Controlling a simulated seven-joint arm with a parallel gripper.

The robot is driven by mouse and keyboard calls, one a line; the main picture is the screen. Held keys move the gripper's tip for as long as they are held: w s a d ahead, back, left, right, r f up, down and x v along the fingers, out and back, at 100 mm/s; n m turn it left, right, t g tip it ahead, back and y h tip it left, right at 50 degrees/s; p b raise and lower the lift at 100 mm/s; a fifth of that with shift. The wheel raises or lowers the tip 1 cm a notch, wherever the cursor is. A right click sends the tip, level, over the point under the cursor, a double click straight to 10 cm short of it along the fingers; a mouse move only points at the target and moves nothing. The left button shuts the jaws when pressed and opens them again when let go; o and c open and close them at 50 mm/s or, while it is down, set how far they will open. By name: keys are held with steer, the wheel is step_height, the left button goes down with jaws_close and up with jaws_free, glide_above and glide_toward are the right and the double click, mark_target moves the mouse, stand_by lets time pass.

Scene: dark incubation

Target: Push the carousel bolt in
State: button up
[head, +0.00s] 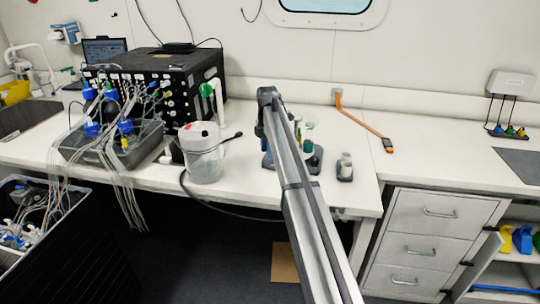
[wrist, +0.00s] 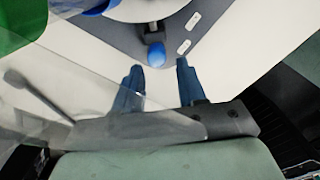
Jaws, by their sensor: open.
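In the wrist view, a blue rounded knob (wrist: 156,54) on a dark block, which looks like the carousel bolt, sits on a grey base plate (wrist: 203,10) with two white labels. My gripper (wrist: 160,66) has its two blue fingers apart, with nothing between them. The knob lies just beyond the fingertips, roughly in line with the gap; I cannot tell whether anything touches. A pale round part above the knob is cut off by the picture's edge. In the head view, my arm hides much of the carousel stand (head: 314,163), and my gripper cannot be made out.
A clear tub (head: 203,155) and a black instrument with tubing (head: 165,85) stand left of my arm. A small bottle holder (head: 345,168) stands to the right. An orange strap (head: 362,120) lies further right. A transparent surface crosses the wrist view's lower left.

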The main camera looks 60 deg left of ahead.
mark_target(268, 161)
steer(key=shift+r, duration=1.9)
